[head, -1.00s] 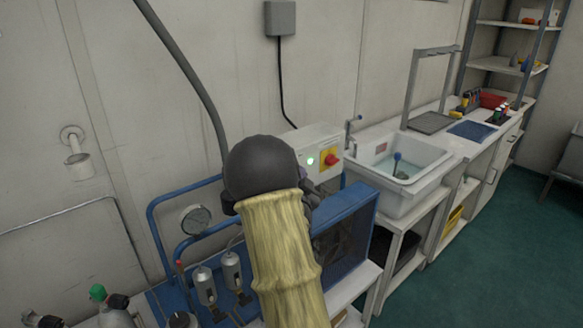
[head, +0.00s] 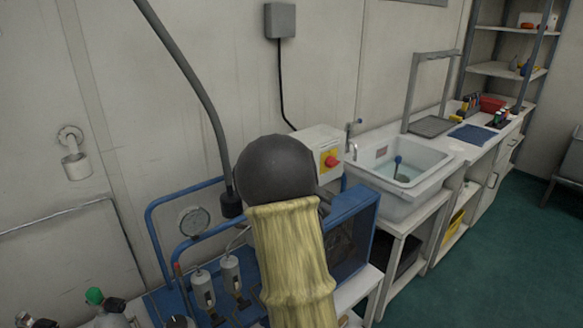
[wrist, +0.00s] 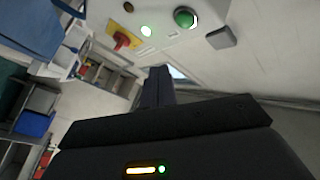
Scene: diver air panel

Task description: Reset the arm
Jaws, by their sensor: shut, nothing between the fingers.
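My gripper (wrist: 158,88) shows in the wrist view with its dark fingers together and nothing between them. In the head view my gripper is hidden behind my arm's dark round joint and yellow sleeve. The pale control box (head: 318,140) stands behind my arm, with a red knob on a yellow plate (head: 330,160). In the wrist view the box's face (wrist: 150,14) is at the top, with the red knob (wrist: 121,40), a lit lamp (wrist: 146,31) and a green button (wrist: 185,17). My fingertips appear below these controls in the picture; I cannot tell the exact gap.
A blue-framed compressor (head: 355,235) is partly covered by my arm. A gauge (head: 194,221) and cylinders (head: 203,289) are to its left. A white sink (head: 402,172) and a bench (head: 470,148) run to the right. The green floor (head: 475,255) at right is open.

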